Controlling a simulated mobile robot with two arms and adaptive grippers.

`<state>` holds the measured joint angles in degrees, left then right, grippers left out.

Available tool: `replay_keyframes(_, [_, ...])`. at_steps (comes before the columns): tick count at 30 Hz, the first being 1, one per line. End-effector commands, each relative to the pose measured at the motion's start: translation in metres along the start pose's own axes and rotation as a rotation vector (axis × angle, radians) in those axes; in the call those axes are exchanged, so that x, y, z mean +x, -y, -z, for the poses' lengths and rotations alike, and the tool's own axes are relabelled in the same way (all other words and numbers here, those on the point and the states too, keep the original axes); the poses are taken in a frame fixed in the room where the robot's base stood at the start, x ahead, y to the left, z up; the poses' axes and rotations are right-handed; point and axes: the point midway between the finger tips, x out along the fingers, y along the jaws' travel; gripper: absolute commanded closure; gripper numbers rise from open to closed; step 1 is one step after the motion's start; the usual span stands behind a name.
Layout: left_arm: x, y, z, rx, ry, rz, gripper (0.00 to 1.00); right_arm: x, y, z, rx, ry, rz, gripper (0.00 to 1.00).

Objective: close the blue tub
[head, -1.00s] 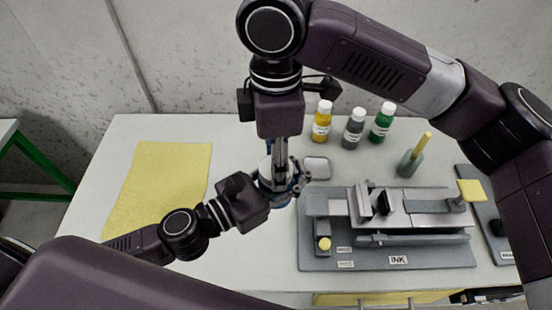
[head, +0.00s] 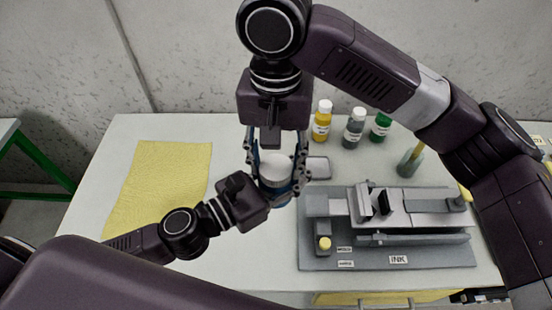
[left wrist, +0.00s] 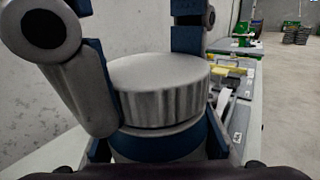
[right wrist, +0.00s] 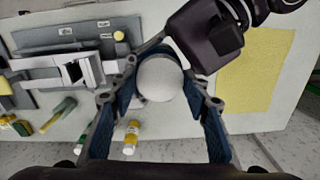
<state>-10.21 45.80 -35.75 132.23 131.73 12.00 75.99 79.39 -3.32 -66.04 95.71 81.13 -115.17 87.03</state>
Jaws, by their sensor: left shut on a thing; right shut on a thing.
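The blue tub (left wrist: 165,143) stands upright in my left gripper (head: 277,194), whose fingers are around its body. Its white ribbed lid (left wrist: 160,88) sits level on top, with a thin dark line between lid and tub in the left wrist view. The lid also shows in the head view (head: 277,166) and from above in the right wrist view (right wrist: 160,78). My right gripper (right wrist: 160,88) comes down from above, shut on the lid, with one blue-padded finger on each side. In the head view the fingers and lid hide much of the tub.
A yellow cloth (head: 155,185) lies at the left of the table. Yellow, grey (head: 354,128) and green bottles stand behind. A grey ink station (head: 390,258) is close on the right. A small grey dish (head: 319,167) sits just right of the tub.

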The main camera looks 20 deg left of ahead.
Motion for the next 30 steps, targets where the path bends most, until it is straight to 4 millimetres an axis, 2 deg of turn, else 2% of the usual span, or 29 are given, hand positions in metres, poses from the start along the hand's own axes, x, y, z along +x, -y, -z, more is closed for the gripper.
replay_keyframes(3, [-0.0002, 0.0030, -0.0015, -0.001, 0.003, 0.007, 1.00, -0.0005, -0.0002, 0.0022, 0.220, -0.006, 0.002, 0.86])
replay_keyframes(21, [-0.0003, 0.0035, -0.0014, -0.001, 0.003, 0.008, 1.00, 0.0003, -0.0009, 0.0030, 1.289, -0.006, 0.005, 0.86])
replay_keyframes(23, [-0.0003, 0.0036, -0.0014, -0.001, 0.003, 0.008, 1.00, 0.0003, -0.0009, 0.0030, 1.346, -0.006, 0.005, 0.86])
replay_keyframes(27, [-0.0004, 0.0036, -0.0014, -0.001, 0.003, 0.008, 1.00, 0.0003, -0.0011, 0.0032, 1.337, -0.006, 0.005, 0.86])
replay_keyframes(28, [-0.0004, 0.0036, -0.0014, -0.001, 0.003, 0.008, 1.00, 0.0003, -0.0011, 0.0032, 1.337, -0.006, 0.005, 0.54])
replay_keyframes(30, [-0.0003, 0.0033, -0.0014, -0.001, 0.003, 0.007, 1.00, 0.0002, -0.0010, 0.0029, 1.336, -0.006, 0.005, 0.46])
